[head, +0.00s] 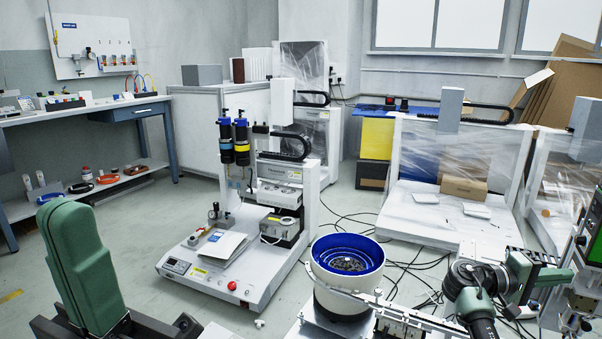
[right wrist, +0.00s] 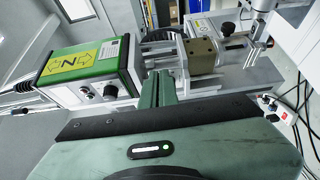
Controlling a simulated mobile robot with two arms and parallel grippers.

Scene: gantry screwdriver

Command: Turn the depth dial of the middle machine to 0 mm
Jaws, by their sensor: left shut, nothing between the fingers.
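My right gripper (right wrist: 160,86) points at a machine in the right wrist view. Its two green fingers are close together, and I see nothing between them. Ahead of the fingers are metal rods and a tan block (right wrist: 204,57). Left of them is a green-edged control box (right wrist: 88,70) with a yellow arrow label and a small black knob (right wrist: 111,92). Another dark knob (right wrist: 228,29) is at upper right. I cannot tell which is the depth dial, and no scale is readable.
A white bench machine (head: 250,272) stands left of centre. A blue bowl feeder (head: 346,258) is at front centre. A wrapped gantry (head: 395,187) stands behind, and a green-framed box (head: 580,240) at the right edge. Cables (head: 400,270) lie on the floor.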

